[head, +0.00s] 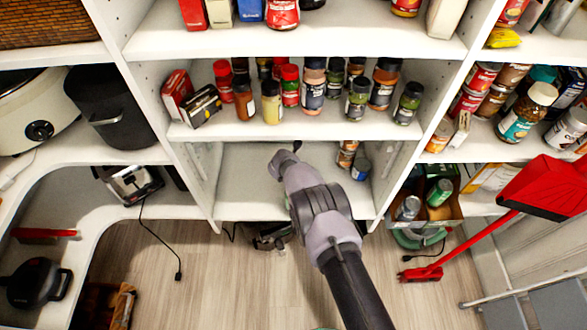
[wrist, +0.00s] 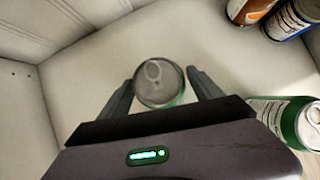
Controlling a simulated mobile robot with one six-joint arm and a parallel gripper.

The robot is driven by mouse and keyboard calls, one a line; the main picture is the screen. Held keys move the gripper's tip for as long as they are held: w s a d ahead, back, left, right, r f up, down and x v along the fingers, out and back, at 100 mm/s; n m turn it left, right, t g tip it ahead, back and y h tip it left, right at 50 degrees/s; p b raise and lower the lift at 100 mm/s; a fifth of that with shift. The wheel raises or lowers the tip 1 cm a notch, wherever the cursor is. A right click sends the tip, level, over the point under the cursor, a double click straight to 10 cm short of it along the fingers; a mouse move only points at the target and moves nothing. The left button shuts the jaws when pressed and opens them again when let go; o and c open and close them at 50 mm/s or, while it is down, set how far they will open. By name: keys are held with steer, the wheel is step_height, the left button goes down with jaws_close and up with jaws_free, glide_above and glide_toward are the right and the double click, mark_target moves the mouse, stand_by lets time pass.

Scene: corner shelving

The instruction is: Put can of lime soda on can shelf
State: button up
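In the wrist view a can with a silver lid and pull tab (wrist: 158,82) is seen from above between my fingers, with a little green showing at its lower edge; its label is hidden. My gripper (wrist: 160,78) has its fingers spread on either side of the can, with a small gap at the right finger. The can appears upright over the white shelf (wrist: 70,85); I cannot tell whether its base touches. In the head view my gripper (head: 285,150) reaches into the low middle shelf (head: 245,190), and the can is hidden there.
A green and white can (wrist: 290,120) is close to the right of my gripper in the wrist view. Brown and blue cans (head: 360,168) stand at the shelf's right side. Jars fill the shelf above (head: 240,130). The shelf's left part is clear. A box (head: 432,220) holds cans.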

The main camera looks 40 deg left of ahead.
steer(key=shift+r, duration=0.1)
steer(key=p+v, duration=0.9)
steer(key=v, duration=0.3)
